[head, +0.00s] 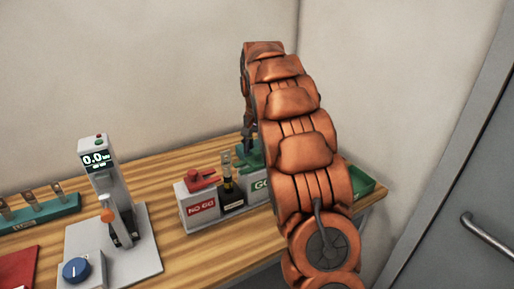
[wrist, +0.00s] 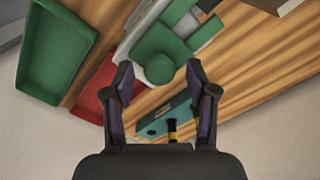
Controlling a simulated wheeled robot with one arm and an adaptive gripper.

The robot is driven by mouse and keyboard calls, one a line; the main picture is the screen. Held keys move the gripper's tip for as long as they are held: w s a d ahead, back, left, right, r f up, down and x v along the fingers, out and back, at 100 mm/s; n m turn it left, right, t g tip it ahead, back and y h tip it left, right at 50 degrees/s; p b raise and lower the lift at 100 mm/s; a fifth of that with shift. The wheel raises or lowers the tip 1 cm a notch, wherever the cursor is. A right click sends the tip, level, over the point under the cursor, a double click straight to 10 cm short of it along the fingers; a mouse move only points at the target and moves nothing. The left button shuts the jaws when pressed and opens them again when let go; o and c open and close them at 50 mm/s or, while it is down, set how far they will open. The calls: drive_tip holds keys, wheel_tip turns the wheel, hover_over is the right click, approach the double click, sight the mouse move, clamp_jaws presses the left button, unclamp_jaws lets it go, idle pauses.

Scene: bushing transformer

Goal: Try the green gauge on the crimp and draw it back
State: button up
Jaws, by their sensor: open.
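In the wrist view the green gauge (wrist: 180,42) has a rounded end that shows between my fingertips. My gripper (wrist: 159,68) is open, its two fingers apart on either side of that end; I cannot tell whether they touch it. In the head view only a dark bit of my gripper (head: 249,136) shows behind the arm. The crimp piece (head: 228,172) stands upright in a black holder (head: 233,198) left of the GO block.
A red gauge (head: 203,178) rests on the NO-GO block (head: 200,205). A tester (head: 98,170) reading 0.0 stands to the left, with a blue knob (head: 76,269). A teal rack (head: 45,214) holds several lugs. A green tray (head: 363,182) is at the right end, a red tray (head: 18,268) at lower left.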

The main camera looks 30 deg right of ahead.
clamp_jaws()
idle(0.5)
